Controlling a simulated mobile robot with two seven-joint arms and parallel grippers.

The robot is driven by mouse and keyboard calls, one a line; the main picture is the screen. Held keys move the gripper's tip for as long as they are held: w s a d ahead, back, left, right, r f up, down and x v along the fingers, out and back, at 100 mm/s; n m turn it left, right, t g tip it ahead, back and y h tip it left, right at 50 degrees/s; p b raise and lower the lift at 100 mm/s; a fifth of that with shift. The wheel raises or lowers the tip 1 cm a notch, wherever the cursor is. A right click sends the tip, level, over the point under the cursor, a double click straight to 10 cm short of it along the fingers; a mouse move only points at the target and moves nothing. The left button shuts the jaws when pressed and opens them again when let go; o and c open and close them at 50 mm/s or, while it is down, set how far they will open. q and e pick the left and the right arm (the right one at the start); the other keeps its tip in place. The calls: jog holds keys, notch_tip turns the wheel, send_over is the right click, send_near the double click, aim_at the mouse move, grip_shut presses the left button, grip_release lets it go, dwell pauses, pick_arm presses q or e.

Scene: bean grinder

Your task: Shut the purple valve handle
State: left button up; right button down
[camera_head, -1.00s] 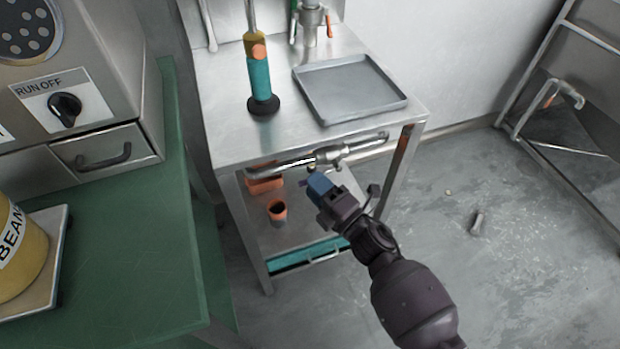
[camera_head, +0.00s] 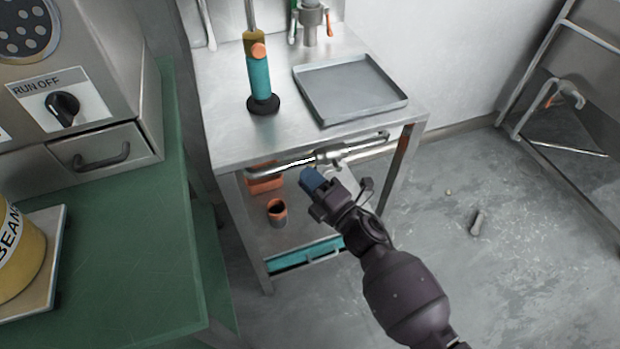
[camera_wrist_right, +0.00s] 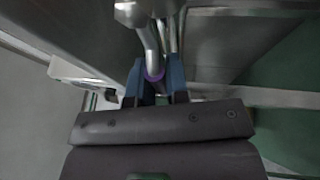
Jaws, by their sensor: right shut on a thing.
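The valve (camera_head: 328,156) sits on a metal pipe (camera_head: 280,168) along the front of the steel cart. Its lever shows in the right wrist view as a grey metal bar with a purple part, the purple valve handle (camera_wrist_right: 154,76), at its lower end. My right gripper (camera_head: 312,180) has blue fingers and is just below the valve. In the right wrist view my right gripper (camera_wrist_right: 156,78) is shut on the purple handle, one finger on each side. In the head view the fingers hide the handle. My left gripper is not in view.
A grey tray (camera_head: 300,88) and a teal tamper-like tool (camera_head: 259,75) stand on the cart top. An orange-rimmed cup (camera_head: 277,212) and an orange block (camera_head: 265,180) are on the shelf below. A green table (camera_head: 130,245) is at left. The floor at right is mostly clear.

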jog(key=shift+r, duration=0.1)
notch_tip(320, 180, up, 2)
jog(key=m+t, duration=0.1)
jog(key=m, duration=0.1)
jog(key=m+t, duration=0.1)
jog(key=m, duration=0.1)
jog(key=shift+d+r+m+h, duration=0.1)
jog(key=shift+d+m+h, duration=0.05)
jog(key=shift+m+h, duration=0.2)
jog(key=shift+w+d+r+m+t+h, duration=0.15)
jog(key=shift+r+m+t, duration=0.15)
jog(key=shift+m, duration=0.4)
jog(key=shift+d+r+m+t+h, duration=0.2)
jog(key=shift+m+t, duration=0.25)
jog(key=shift+m, duration=0.3)
jog(key=shift+w+d+r+m+t+h, duration=0.1)
jog(key=shift+r+m+t, duration=0.25)
jog(key=shift+m, duration=0.35)
jog(key=c, duration=1.1)
grip_release()
jog(key=shift+s, duration=0.1)
jog(key=p+v, duration=0.1)
jog(key=v, duration=0.9)
jog(key=shift+s+d+f, duration=0.15)
jog(key=shift+s+d, duration=0.05)
jog(key=shift+s, duration=0.1)
